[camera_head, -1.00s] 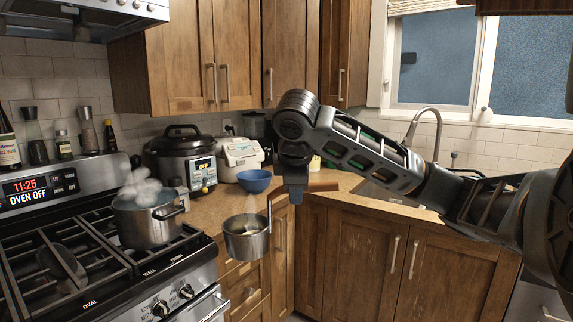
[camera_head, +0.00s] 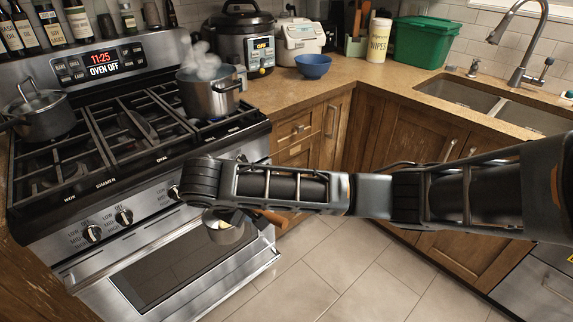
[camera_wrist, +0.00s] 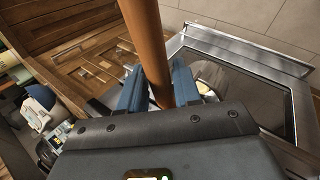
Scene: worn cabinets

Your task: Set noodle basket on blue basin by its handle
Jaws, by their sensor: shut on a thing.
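The noodle basket (camera_head: 222,232), a small metal pot-like basket with pale contents, hangs in the air in front of the oven, below counter height. Its brown wooden handle (camera_wrist: 146,38) runs between the blue-grey fingers of my gripper (camera_wrist: 158,92) in the wrist view, and they are shut on it. The basket is partly hidden behind the fingers there (camera_wrist: 208,76). In the head view my arm hides most of the gripper. The blue basin (camera_head: 313,66), a small bowl, stands on the counter to the right of the steaming pot, well above and away from the basket.
A steaming pot (camera_head: 208,97) sits on the stove's right burner, and another pot (camera_head: 42,116) stands at left. A pressure cooker (camera_head: 246,38) and white rice cooker (camera_head: 295,42) stand behind the basin. Counter (camera_head: 365,75) to the basin's right is clear.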

